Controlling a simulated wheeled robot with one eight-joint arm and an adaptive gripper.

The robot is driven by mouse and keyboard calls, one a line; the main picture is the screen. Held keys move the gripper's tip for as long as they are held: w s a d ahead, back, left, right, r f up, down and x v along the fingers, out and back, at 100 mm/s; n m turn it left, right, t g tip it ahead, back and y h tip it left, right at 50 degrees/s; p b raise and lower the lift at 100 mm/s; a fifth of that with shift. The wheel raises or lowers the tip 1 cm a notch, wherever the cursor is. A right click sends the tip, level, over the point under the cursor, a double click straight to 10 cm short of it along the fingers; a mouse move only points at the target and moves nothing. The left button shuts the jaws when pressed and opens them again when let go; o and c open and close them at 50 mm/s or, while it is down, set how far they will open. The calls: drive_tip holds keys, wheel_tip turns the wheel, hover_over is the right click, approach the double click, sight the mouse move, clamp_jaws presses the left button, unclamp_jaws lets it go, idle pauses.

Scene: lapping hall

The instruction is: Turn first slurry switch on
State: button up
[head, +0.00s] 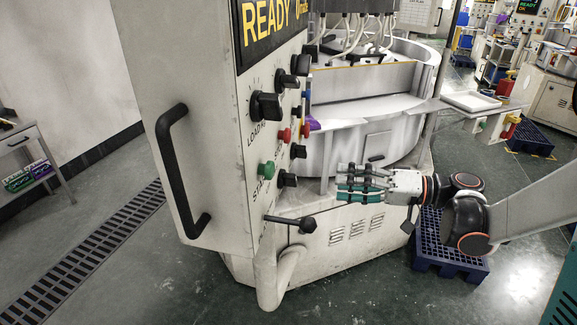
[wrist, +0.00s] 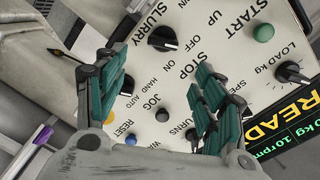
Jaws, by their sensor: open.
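The slurry switch is a black rotary knob (wrist: 162,40) on the pale control panel, beside the SLURRY lettering in the wrist view. Its white mark points right, seemingly toward OFF. In the head view it appears to be the low black knob (head: 287,180) beside the green button, seen from the side. My gripper (head: 343,184) is open and empty, to the right of the panel and apart from it. In the wrist view its teal fingers (wrist: 160,68) spread before the panel, with the knob showing beyond and between the fingertips. The right finger covers part of the panel near STOP.
The green START button (wrist: 263,32) and load knob (wrist: 293,73) are nearby. A black-knobbed lever (head: 308,225) juts out below the panel. A black handle (head: 178,170) stands at the cabinet's left. The round machine tub (head: 410,105) rises behind my gripper; a blue pallet (head: 440,250) lies below.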

sight(294, 178)
drive_tip(key=shift+n+y, duration=0.3)
drive_tip(key=shift+y, duration=0.1)
drive_tip(key=x, duration=0.4)
drive_tip(key=b+x, duration=0.1)
drive_tip(key=x, duration=0.3)
drive_tip(key=b+x, duration=0.1)
drive_tip(key=x, duration=0.3)
drive_tip(key=shift+w+a+f, duration=0.1)
drive_tip(key=shift+a+f, duration=0.15)
drive_tip(key=shift+c, duration=0.3)
drive_tip(key=c, duration=1)
